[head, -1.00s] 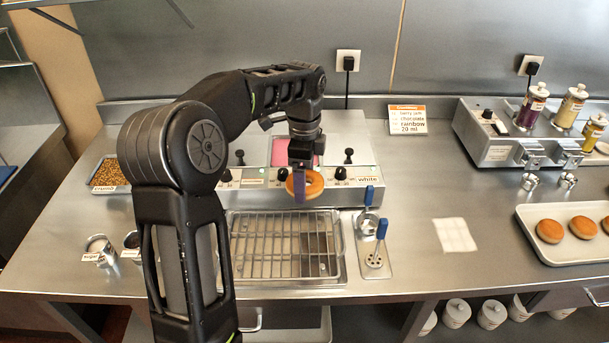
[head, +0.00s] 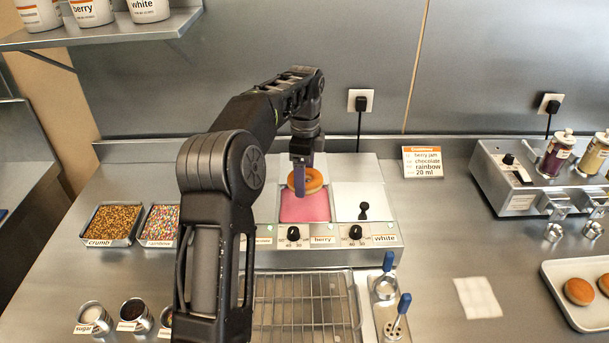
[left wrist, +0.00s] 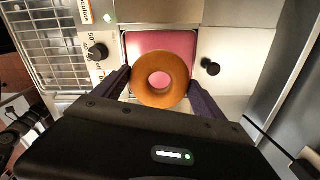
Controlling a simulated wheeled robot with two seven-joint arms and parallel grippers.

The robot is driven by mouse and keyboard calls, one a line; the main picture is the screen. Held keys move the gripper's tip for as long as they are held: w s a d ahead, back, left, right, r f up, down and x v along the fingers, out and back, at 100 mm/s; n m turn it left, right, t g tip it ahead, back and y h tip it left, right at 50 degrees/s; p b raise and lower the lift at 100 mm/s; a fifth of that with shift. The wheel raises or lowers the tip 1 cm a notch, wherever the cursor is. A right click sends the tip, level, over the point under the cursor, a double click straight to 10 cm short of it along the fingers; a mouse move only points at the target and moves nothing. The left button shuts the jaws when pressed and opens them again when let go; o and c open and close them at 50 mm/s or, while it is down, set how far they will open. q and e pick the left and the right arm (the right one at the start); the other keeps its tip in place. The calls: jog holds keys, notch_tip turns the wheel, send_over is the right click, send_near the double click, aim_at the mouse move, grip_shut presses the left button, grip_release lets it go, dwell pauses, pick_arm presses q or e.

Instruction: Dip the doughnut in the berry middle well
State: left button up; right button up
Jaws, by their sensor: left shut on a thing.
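The doughnut (head: 306,182) is a golden-brown ring with a hole. In the left wrist view the doughnut (left wrist: 160,80) sits between the two purple fingers. The middle well (head: 304,207) is open and filled with pink glaze, with a "berry" label on the panel in front. The pink glaze (left wrist: 160,41) also shows in the left wrist view, beyond the doughnut. The doughnut looks clean of glaze on the visible side. My right gripper is not in view.
The white well's lid (head: 359,200) with a black knob is closed on the right. A wire rack (head: 305,310) lies in front of the warmer. Topping trays (head: 112,224) stand left, and a doughnut tray (head: 568,302) stands right. A sign (head: 422,162) stands behind.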

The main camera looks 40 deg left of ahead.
pick_arm(q)
jog(key=shift+f, duration=0.2)
jog(key=shift+f+b, duration=0.8)
jog(key=shift+f, duration=2.9)
jog(key=shift+r, duration=0.1)
jog(key=shift+r+p, duration=0.8)
jog(key=shift+r, duration=1.35)
jog(key=shift+r, duration=0.15)
jog(key=shift+r, duration=1.9)
